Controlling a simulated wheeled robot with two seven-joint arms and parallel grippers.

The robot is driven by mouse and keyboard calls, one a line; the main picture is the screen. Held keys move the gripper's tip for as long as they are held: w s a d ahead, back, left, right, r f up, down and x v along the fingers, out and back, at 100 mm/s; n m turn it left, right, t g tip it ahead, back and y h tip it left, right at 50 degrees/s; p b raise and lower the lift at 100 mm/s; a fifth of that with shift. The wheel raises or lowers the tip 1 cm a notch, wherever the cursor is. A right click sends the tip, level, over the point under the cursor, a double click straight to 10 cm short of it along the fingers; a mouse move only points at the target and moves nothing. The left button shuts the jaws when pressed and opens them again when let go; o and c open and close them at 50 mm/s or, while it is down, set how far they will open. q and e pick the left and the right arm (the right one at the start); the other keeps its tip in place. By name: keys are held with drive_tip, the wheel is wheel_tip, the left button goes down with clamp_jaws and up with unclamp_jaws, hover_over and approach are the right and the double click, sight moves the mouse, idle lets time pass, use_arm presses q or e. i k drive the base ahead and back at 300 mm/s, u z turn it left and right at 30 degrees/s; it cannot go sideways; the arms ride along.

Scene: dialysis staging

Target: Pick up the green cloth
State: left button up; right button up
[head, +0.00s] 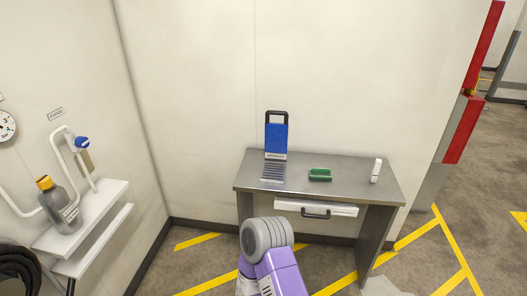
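The green cloth (320,174) looks like a small folded green bundle lying on the grey metal table (346,186), near the middle of its top. Nothing touches it. A purple and grey arm link of mine shows at the bottom centre, in front of the table. Neither of my grippers can be seen in the head view.
A blue holder with a dark handle (276,138) stands left of the cloth. A white bottle (376,170) stands to its right. The table has a drawer (316,209). A white wall shelf (86,222) with a grey bottle (58,204) is at left.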

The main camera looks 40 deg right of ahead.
sight(324, 173)
drive_tip(key=z, duration=0.65)
drive_tip(key=i, duration=1.9)
drive_tip(key=z, duration=1.05)
